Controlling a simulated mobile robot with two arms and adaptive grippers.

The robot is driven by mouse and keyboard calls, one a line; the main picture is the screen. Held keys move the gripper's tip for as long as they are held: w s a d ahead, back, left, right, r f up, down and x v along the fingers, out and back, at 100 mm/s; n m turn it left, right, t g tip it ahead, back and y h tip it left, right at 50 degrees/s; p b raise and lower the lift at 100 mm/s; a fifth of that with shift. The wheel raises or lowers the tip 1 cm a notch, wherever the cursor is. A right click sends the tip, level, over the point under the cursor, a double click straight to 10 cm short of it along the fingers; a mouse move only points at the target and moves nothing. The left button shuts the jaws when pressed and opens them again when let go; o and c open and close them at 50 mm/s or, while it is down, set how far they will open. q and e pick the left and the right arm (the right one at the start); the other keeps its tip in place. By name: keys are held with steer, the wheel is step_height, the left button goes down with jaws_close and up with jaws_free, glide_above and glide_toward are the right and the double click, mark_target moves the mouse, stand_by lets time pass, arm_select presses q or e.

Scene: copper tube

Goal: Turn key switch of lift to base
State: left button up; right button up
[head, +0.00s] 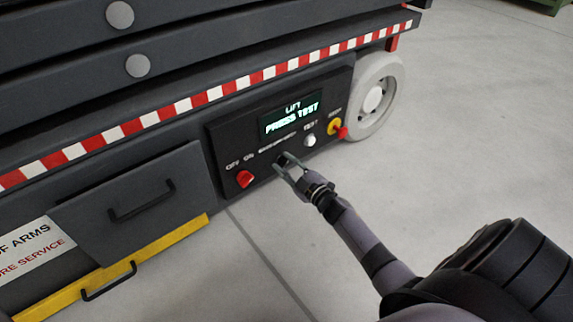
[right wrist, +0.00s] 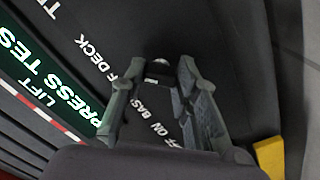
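The lift's control panel (head: 232,140) is on its dark side, with a lit display (head: 290,117) reading "LIFT PRESS TEST". My right gripper (head: 283,163) reaches the panel below the display. Its two fingers stand apart at the key switch, which the fingertips mostly hide in the head view. In the right wrist view a small dark key switch (right wrist: 159,68) with a pale end shows between the fingertips (right wrist: 162,75). Whether they press on it cannot be told. White lettering, partly covered, runs beside it, with "DECK" and "ON BAS" readable. My left gripper is not in view.
A red knob (head: 245,179) is left of the gripper. A pale button (head: 309,141) and a red-and-yellow stop control (head: 337,128) are to its right. A grey wheel (head: 374,98) and a handled drawer (head: 140,205) flank the panel. Open floor lies in front.

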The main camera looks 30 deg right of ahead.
steer(key=o, duration=0.5)
steer(key=shift+c, duration=0.2)
steer(key=s, duration=1.2)
steer(key=shift+d, duration=0.45)
